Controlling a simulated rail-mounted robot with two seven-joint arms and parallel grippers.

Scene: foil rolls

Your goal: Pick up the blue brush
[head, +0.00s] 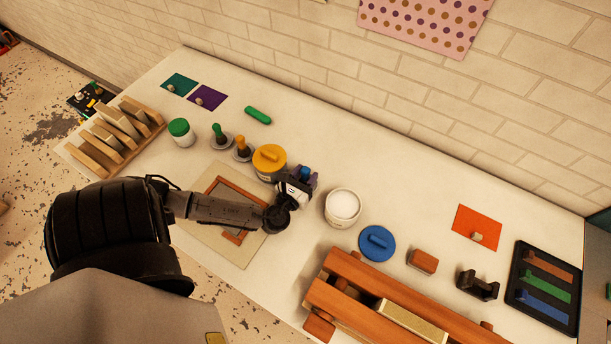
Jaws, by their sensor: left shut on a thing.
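My left gripper (303,182) is at the middle of the table, between a yellow-lidded jar and an open white jar. It is shut on the blue brush (305,172), of which only a small blue part shows at the jaws. The rest of the brush is hidden by the gripper, and I cannot tell whether it touches the table. My right gripper is not in view.
The yellow-lidded jar (269,162) stands close left of the gripper, the open white jar (342,207) to its right. Green (218,134) and orange (242,148) handled pieces stand farther left. A blue lid (377,243) and a wooden rack (372,292) are at right.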

